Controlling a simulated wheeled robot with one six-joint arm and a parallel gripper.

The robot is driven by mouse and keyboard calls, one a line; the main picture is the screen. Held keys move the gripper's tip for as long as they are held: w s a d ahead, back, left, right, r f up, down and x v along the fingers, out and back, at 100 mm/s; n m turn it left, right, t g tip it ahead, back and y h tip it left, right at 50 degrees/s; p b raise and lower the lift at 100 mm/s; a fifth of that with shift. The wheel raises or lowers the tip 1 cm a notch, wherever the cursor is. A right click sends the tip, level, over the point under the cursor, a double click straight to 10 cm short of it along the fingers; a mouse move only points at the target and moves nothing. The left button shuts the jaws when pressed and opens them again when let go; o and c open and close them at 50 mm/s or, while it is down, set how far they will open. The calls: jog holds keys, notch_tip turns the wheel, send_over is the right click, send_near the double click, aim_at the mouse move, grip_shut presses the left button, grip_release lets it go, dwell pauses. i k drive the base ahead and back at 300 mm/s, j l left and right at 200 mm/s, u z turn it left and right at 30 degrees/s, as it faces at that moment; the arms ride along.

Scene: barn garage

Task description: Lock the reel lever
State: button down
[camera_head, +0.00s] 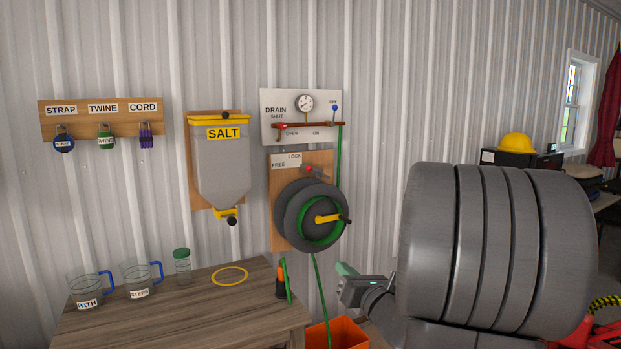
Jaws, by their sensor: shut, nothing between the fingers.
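The hose reel (311,216) hangs on a wooden board on the wall, with grey flanges, a green inner ring and a yellow crank (328,219). The red and grey reel lever (313,170) sits above it, just under the FREE and LOCK labels (286,160). It lies near the right end, on the LOCK side, but its exact setting is too small to tell. My gripper (345,284) is below and to the right of the reel, apart from it. It is shut and empty. My large grey arm links fill the right foreground.
A drain panel (276,105) is above the reel, and a salt hopper (222,170) is to its left. A wooden table (190,311) holds labelled jugs (141,277), a jar (182,266) and a yellow ring (230,276). An orange bin (340,334) stands below.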

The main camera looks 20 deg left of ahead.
aim_at(309, 168)
jog(key=i+j, duration=0.3)
jog(key=i, duration=0.2)
jog(key=i+j, duration=0.65)
jog(key=i, duration=0.3)
jog(key=i+j, duration=0.3)
jog(key=i, duration=0.2)
jog(key=k+j+u, duration=0.05)
